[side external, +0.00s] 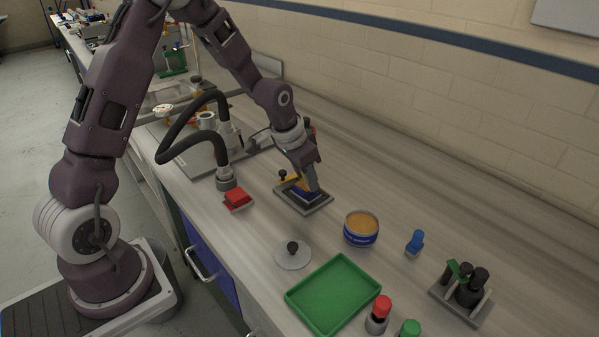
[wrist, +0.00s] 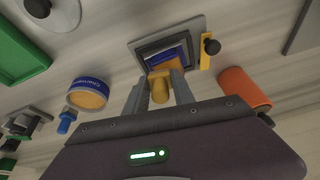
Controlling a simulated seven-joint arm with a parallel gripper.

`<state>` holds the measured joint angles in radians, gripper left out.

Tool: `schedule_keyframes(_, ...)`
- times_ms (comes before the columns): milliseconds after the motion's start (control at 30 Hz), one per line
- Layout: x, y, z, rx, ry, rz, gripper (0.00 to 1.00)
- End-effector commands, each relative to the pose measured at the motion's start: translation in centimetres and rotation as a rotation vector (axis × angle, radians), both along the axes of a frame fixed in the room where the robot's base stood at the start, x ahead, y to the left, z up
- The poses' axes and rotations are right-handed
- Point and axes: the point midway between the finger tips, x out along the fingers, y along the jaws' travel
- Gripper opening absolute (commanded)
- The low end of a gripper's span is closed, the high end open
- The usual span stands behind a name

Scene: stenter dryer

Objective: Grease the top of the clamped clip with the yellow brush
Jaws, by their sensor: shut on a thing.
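My gripper (side external: 312,188) is low over a grey square holder (side external: 318,207) on the bench. In the wrist view its fingers (wrist: 158,84) are shut on a yellow handle (wrist: 160,91), which seems to be the brush. Just beyond the handle, a blue piece (wrist: 170,53) lies inside the grey frame (wrist: 143,46); it seems to be the clip. A yellow bar with a black knob (wrist: 212,46) is at the frame's side. The bristles are hidden, and I cannot tell whether they touch the blue piece.
An open blue tin of yellow-orange grease (side external: 361,228) stands right of the holder. A round lid (side external: 293,254), green tray (side external: 333,296) and blue-capped object (side external: 415,241) are nearby. A red block (side external: 238,199) is left. An orange cylinder (wrist: 245,88) lies close by in the wrist view.

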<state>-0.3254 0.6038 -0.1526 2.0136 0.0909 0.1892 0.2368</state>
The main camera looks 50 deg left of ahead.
Motion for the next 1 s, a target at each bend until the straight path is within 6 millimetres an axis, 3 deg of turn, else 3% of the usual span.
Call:
schedule_keyframes(167,0.1,-1.6,0.0,0.001,0.000,-0.003,0.00)
schedule_keyframes(300,0.1,-1.5,2.2,0.001,-0.003,0.000,0.00)
schedule_keyframes(1000,0.1,-1.4,7.9,0.000,-0.001,0.000,0.00)
